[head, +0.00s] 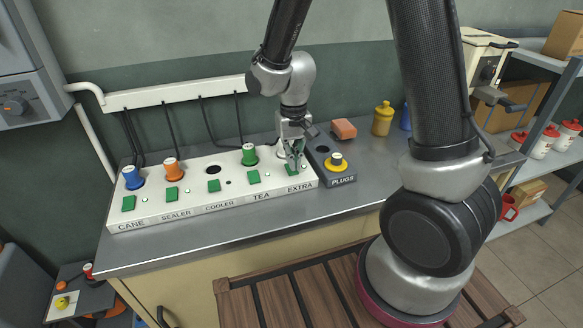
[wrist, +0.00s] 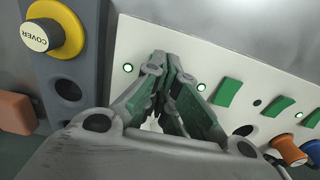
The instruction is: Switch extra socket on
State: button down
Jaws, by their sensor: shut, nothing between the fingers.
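The white socket panel (head: 230,194) lies on the metal counter, labelled CANE, SEALER, COOLER, TEA and EXTRA, each with a green switch. My gripper (head: 294,160) is shut and empty, pointing down over the EXTRA position at the panel's right end. The EXTRA switch (head: 290,171) is partly hidden by it in the head view. In the wrist view my shut fingertips (wrist: 162,60) cover that spot, so contact and switch tilt cannot be told. A small round light (wrist: 127,67) beside the fingers looks pale with a green rim. Another (wrist: 201,87) is near the TEA switch (wrist: 227,92).
A dark PLUGS box (head: 326,158) with a yellow-collared COVER plug (head: 336,160) stands close right of the panel. Blue (head: 132,177), orange (head: 173,168) and green (head: 249,154) plugs stand on the panel. An orange-brown block (head: 343,128) and yellow bottle (head: 382,119) are behind.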

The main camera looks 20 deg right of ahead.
aim_at(295, 173)
jog(key=shift+r, duration=2.5)
jog(key=shift+s+d+n, duration=0.15)
jog(key=shift+s+n, duration=0.15)
jog(key=shift+s, duration=0.05)
jog(key=s+d+r+t, duration=0.4)
jog(key=s+d+r, duration=1)
jog(key=s+r, duration=0.4)
jog(key=shift+s+d+r, duration=0.15)
jog(key=shift+d, duration=0.15)
